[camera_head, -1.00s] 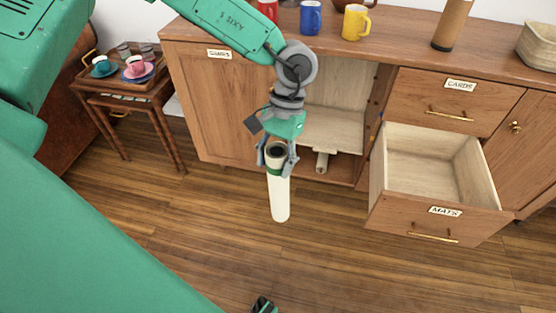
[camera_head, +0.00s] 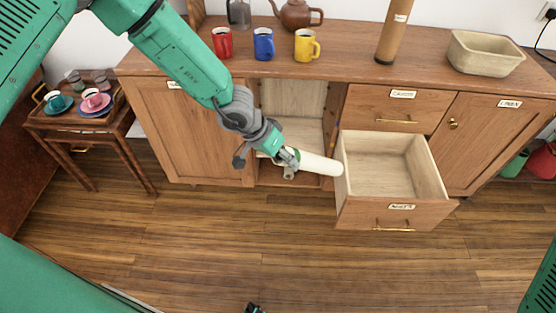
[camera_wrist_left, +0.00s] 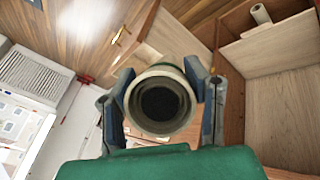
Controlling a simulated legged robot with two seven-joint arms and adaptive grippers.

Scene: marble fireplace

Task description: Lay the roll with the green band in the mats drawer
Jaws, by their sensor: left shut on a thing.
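The roll with the green band (camera_head: 318,163) is pale and long, held nearly level and tilted a little down to the right. My left gripper (camera_head: 288,158) is shut on it near its left end, by the green band. In the left wrist view the roll (camera_wrist_left: 160,103) shows end-on, its dark hollow facing the camera, between my left fingers. The mats drawer (camera_head: 393,216) is pulled out and looks empty inside. The roll's right end is at the drawer's left wall in the picture; I cannot tell whether it touches.
Above the mats drawer is the shut cards drawer (camera_head: 398,108). Left of it is an open cabinet bay (camera_head: 293,97) with another pale roll (camera_wrist_left: 261,14) low inside. Mugs, a teapot (camera_head: 297,14), a brown cylinder (camera_head: 393,30) and a basket (camera_head: 486,54) stand on top.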

